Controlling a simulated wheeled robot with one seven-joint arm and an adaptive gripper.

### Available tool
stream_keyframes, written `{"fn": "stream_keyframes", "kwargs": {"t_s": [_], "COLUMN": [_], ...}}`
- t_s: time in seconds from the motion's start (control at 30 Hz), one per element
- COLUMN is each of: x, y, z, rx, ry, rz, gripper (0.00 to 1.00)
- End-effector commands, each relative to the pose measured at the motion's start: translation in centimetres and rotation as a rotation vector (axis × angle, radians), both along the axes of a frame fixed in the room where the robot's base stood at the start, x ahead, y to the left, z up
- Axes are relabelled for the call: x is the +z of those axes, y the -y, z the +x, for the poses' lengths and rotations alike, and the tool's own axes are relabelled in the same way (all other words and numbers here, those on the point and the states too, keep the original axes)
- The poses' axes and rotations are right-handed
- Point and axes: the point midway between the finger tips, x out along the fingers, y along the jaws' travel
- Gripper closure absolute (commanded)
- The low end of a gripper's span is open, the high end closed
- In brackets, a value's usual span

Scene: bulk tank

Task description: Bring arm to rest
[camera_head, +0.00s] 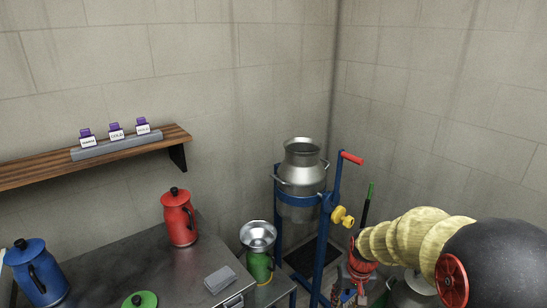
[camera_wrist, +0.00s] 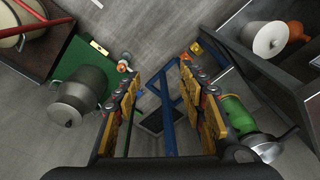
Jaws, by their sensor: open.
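My gripper (camera_wrist: 156,76) is open in the wrist view, with its two yellow-padded fingers well apart. I see nothing held between them. Floor and the blue frame of a stand (camera_wrist: 167,112) show through the gap, and I cannot tell how far below they are. In the head view my arm comes in from the lower right, with a dark round part and yellow discs reaching toward the blue stand (camera_head: 332,215). The gripper's fingers are hard to make out there.
The metal table (camera_head: 140,262) holds a red jug (camera_head: 178,217) and a blue jug (camera_head: 37,275). A wall shelf (camera_head: 40,167) carries small labelled items.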

Motion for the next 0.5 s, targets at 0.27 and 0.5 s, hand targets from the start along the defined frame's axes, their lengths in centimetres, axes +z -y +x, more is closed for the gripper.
{"fn": "stream_keyframes", "kwargs": {"t_s": [0.27,0.5], "x": [9.1,14.4], "y": [-1.2,-1.8], "z": [-12.1,-19.7], "rx": [0.027,0.052], "ry": [-0.047,0.021], "rz": [-0.014,-0.032], "gripper": [0.59,0.59]}}
